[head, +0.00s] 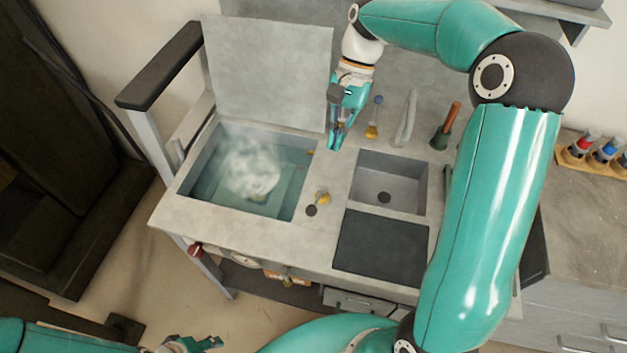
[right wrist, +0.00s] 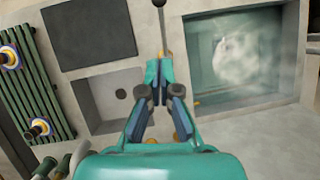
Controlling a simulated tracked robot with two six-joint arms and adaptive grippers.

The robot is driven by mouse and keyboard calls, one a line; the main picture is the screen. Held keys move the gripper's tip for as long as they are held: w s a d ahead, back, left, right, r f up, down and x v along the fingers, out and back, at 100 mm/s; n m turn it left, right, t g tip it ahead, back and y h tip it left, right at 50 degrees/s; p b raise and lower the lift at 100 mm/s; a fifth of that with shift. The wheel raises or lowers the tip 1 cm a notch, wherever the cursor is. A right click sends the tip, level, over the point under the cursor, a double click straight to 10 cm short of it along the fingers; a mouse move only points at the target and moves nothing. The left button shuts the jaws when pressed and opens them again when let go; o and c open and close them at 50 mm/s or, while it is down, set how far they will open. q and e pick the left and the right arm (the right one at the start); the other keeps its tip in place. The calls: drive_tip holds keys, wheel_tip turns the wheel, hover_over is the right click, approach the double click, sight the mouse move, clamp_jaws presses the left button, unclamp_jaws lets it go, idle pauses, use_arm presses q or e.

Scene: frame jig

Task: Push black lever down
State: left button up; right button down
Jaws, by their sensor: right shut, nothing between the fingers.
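The black lever (head: 311,210) has a dark round knob and a yellow base. It stands on the counter strip between the water basin and the small sink, near the front. My right gripper (head: 336,140) is shut and empty above the back of the strip, apart from the black lever in the head view. It also shows in the right wrist view (right wrist: 160,72). My left gripper (head: 200,344) is at the bottom edge, partly cut off.
A blue-knobbed lever (head: 378,101) stands just right of my right gripper, beside a grey faucet (head: 405,118). The basin (head: 190,190) holds cloudy water under a raised grey lid (head: 265,70). A dark board (head: 380,243) lies in front of the small sink (head: 390,175).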

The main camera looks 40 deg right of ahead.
sight(316, 208)
drive_tip(key=x, duration=0.3)
drive_tip(key=a+p+x, duration=0.1)
drive_tip(key=x, duration=0.3)
drive_tip(key=s+r+x, duration=0.1)
drive_tip(key=x, duration=0.2)
drive_tip(key=shift+a+f, duration=0.45)
drive_tip(key=shift+s+a+f, duration=0.25)
drive_tip(key=shift+s+a, duration=0.05)
drive_tip(key=shift+a, duration=0.1)
drive_tip(key=shift+t+h, duration=0.5)
drive_tip(key=shift+h, duration=0.1)
drive_tip(key=s+a+f+b, duration=0.1)
drive_tip(key=b, duration=0.1)
drive_tip(key=s+a+f+b, duration=0.1)
drive_tip(key=f+b, duration=0.1)
drive_tip(key=shift+a+f, duration=0.15)
drive_tip(key=shift+f, duration=0.05)
drive_tip(key=shift+s+a+f, duration=0.1)
drive_tip(key=shift+s, duration=0.05)
drive_tip(key=shift+a, duration=0.1)
